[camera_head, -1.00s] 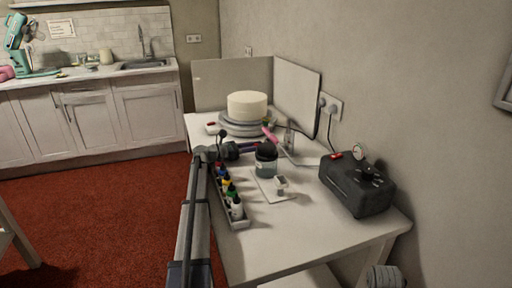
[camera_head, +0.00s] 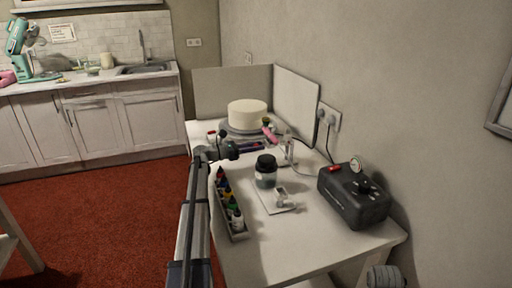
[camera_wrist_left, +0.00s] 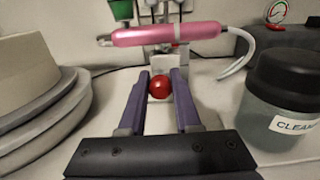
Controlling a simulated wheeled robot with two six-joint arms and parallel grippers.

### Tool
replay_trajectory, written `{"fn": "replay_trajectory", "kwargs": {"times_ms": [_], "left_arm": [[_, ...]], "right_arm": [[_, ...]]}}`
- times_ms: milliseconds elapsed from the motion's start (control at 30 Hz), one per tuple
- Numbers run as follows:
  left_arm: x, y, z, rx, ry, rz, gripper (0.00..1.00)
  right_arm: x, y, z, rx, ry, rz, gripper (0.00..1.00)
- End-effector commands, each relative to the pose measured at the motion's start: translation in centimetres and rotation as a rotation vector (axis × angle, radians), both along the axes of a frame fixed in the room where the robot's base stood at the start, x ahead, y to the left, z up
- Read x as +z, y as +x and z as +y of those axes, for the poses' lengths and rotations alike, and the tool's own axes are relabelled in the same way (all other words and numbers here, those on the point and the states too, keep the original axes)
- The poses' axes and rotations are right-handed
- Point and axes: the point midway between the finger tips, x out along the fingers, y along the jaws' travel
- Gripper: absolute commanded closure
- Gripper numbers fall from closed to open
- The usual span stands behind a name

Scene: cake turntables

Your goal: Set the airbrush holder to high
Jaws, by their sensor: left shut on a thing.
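The airbrush holder is a pale stand (camera_head: 286,152) at the back of the table, with the pink airbrush (camera_head: 269,133) across it. In the left wrist view the pink airbrush (camera_wrist_left: 168,34) lies level above a red ball-shaped knob (camera_wrist_left: 160,87) at the front of the holder. My left gripper (camera_head: 262,146) reaches in past the bottle. In the left wrist view its purple fingers (camera_wrist_left: 160,82) are shut on the red knob, one on each side. The fingers partly hide the holder's lower part. My right gripper is out of view.
A white cake (camera_head: 247,113) on a grey turntable (camera_head: 228,129) stands left of the holder. A dark-lidded cleaning bottle (camera_head: 265,178) stands in front, right of a tray of colour bottles (camera_head: 239,233). The black compressor (camera_head: 350,202) sits at the right. Pale panels (camera_head: 231,88) close the back.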

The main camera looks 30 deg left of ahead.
Motion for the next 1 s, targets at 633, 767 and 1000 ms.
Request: {"fn": "replay_trajectory", "kwargs": {"times_ms": [633, 767, 1000], "left_arm": [[0.2, 0.1, 0.1, 0.003, -0.007, -0.005, 0.39], [0.2, -0.6, 0.7, 0.004, -0.007, -0.005, 0.39], [0.2, -3.6, 3.3, 0.007, -0.007, -0.005, 0.39]], "right_arm": [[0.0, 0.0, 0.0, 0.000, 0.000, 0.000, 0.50], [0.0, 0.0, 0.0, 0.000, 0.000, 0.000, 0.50], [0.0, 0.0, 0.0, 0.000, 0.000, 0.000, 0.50]]}}
